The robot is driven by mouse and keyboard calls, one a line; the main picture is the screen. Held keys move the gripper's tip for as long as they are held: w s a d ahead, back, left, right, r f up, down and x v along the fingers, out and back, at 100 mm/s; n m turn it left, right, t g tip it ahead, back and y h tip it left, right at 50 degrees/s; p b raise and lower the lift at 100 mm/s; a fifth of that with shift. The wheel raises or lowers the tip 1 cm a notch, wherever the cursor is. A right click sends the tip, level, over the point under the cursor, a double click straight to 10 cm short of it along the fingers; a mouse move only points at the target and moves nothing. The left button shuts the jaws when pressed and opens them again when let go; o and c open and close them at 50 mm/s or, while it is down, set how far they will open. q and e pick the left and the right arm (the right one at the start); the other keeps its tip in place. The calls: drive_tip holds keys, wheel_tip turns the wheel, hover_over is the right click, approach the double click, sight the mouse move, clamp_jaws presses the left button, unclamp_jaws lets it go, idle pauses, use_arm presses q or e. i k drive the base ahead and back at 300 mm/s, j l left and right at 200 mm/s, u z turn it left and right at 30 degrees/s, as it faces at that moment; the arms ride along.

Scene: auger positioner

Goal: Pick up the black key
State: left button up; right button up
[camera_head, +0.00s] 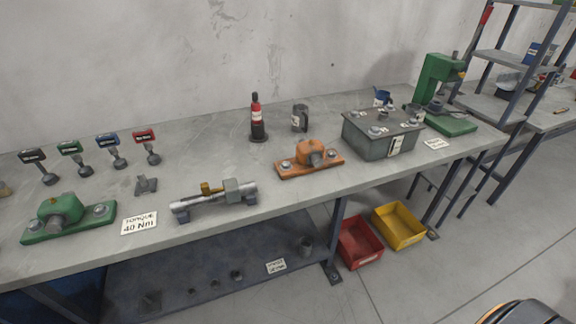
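The black key (36,161) is at the far left back of the grey workbench. It looks like a dark tag-shaped handle above a grey shank and foot, and it stands upright. To its right, similar keys stand in a row: a green one (72,152), a blue one (111,144) and a red one (146,140). Nothing touches the black key as far as I can see. Neither of my grippers is in view.
In front of the keys are a green block with a shaft (59,217), a "TORQUE 40 Nm" card (139,223) and a small grey stand (146,185). A clamp-like fixture (214,199), orange block (307,153), bottle (257,113) and grey box (376,142) stand further right.

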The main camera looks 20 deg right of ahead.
sight(36, 156)
drive_tip(key=j+z, duration=0.1)
drive_tip(key=j, duration=0.35)
drive_tip(key=k+j+z, duration=0.15)
drive_tip(key=j, duration=0.25)
drive_tip(key=j+z, duration=0.1)
drive_tip(key=j, duration=0.3)
drive_tip(key=k+j+z, duration=0.15)
drive_tip(key=j, duration=0.25)
drive_tip(key=k+j+z, duration=0.1)
drive_tip(key=j, duration=0.3)
drive_tip(key=k+j+z, duration=0.15)
drive_tip(key=j, duration=0.25)
drive_tip(key=k+j+z, duration=0.1)
drive_tip(key=j, duration=0.3)
drive_tip(key=k, duration=0.05)
